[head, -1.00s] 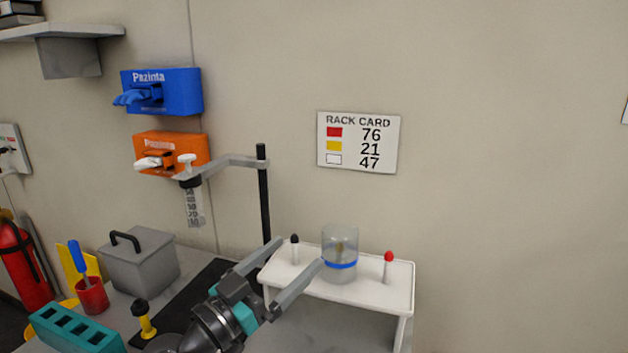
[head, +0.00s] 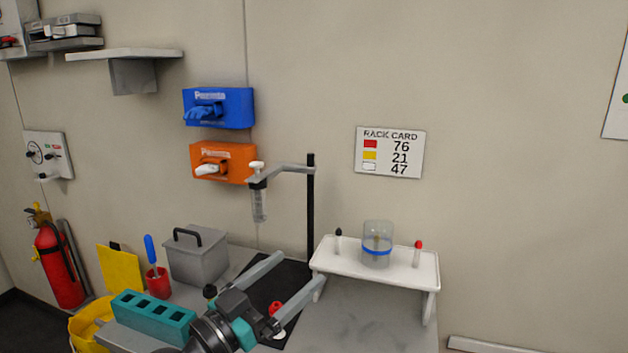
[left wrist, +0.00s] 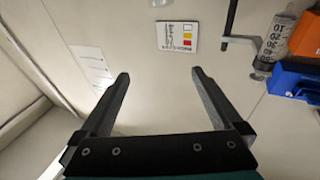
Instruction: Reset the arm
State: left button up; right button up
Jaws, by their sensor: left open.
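My left gripper (head: 301,268) is open, with nothing between its fingers. In the head view it reaches up from the bottom over the bench, left of the white rack (head: 330,262). In the left wrist view its two grey fingers (left wrist: 160,74) are spread apart, with the wall behind them. My right gripper is in neither view.
A clear jar with a blue band (head: 377,247) stands on the white rack between a black-capped and a red-capped vial. A teal block (head: 150,315), grey box (head: 197,257) and red cup (head: 158,283) are left.

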pick_arm(q)
jog(key=s+d+f+g+y, duration=0.1)
jog(key=s+f+g+y, duration=0.15)
jog(key=s+f, duration=0.45)
jog(key=s+d+f+g+y, duration=0.15)
jog(key=s+f+g, duration=0.25)
jog(key=f, duration=0.5)
jog(key=s+a+f+n+g+y, duration=0.25)
jog(key=s+a+f+y, duration=0.25)
jog(key=s+a, duration=0.25)
jog(key=s+a+f+n+g+y, duration=0.2)
jog(key=s+a+f+n+y, duration=0.2)
jog(key=s+a, duration=0.35)
notch_tip(320, 180, down, 26)
jog(key=s+d+g+b, duration=0.1)
jog(key=s+b, duration=0.1)
jog(key=b, duration=0.3)
jog(key=s+a+f+b, duration=0.1)
jog(key=s+f+b, duration=0.1)
jog(key=s+f, duration=0.5)
jog(key=s+a+f+g+b, duration=0.1)
jog(key=s+a+f+b, duration=0.1)
jog(key=s+f, duration=0.5)
jog(key=shift+s+a+f+b, duration=0.25)
jog(key=shift+f+b, duration=0.2)
jog(key=shift+f, duration=2.35)
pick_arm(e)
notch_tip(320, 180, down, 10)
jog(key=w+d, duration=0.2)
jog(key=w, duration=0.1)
